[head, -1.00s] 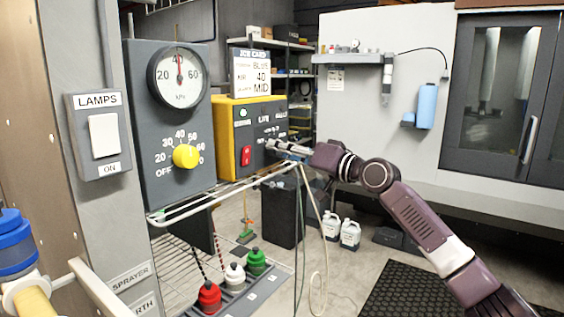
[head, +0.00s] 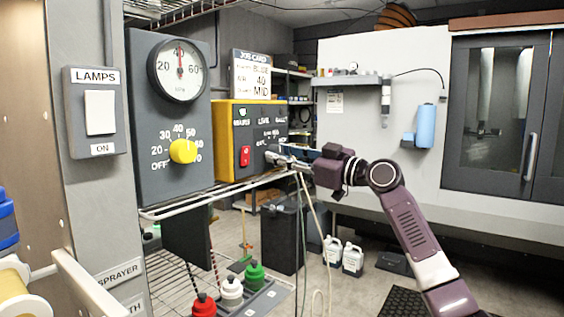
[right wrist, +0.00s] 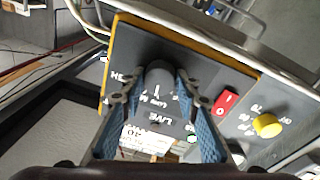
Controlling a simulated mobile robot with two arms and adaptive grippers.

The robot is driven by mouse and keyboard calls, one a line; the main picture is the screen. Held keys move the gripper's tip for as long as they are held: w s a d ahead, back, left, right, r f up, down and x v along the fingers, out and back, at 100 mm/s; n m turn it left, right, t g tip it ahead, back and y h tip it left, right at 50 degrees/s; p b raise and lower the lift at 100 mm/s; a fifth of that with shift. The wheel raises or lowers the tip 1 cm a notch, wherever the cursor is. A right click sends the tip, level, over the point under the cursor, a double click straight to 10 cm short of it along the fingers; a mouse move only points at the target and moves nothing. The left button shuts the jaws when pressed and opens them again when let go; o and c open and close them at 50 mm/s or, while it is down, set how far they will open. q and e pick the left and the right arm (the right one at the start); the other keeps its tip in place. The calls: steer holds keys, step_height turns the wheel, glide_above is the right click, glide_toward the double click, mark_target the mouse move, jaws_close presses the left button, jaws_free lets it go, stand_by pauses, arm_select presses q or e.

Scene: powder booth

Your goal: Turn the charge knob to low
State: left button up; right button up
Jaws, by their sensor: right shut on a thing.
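The yellow-edged control box (head: 222,140) with a dark face stands on the wire shelf in the head view. In the right wrist view the dark charge knob (right wrist: 158,72) sticks out of the box face (right wrist: 205,72), with a white pointer line and small labels, one reading Low, beside it. My right gripper (right wrist: 158,88) has its two blue-padded fingers on either side of the knob, shut on it. In the head view my right gripper (head: 278,158) is at the box's lower right and covers the knob. My left gripper is not in view.
A red switch (head: 245,156) is on the box near my gripper. A grey panel with a yellow knob (head: 183,151) and a gauge (head: 179,70) stands to the left. A job card (head: 251,76) reading MID stands above the box. Pale hoses (head: 310,215) hang below my gripper.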

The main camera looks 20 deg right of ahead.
steer(key=shift+f+n+y+b, duration=0.15)
steer(key=shift+n+b, duration=0.1)
steer(key=shift+n, duration=0.45)
steer(key=shift+f+n+y+b, duration=0.1)
steer(key=shift+n+y+b, duration=0.1)
steer(key=shift+n, duration=0.5)
steer(key=shift+n+g, duration=0.3)
steer(key=o, duration=1.2)
steer(key=shift+r, duration=0.1)
steer(key=shift+c, duration=0.2)
steer(key=v, duration=1.2)
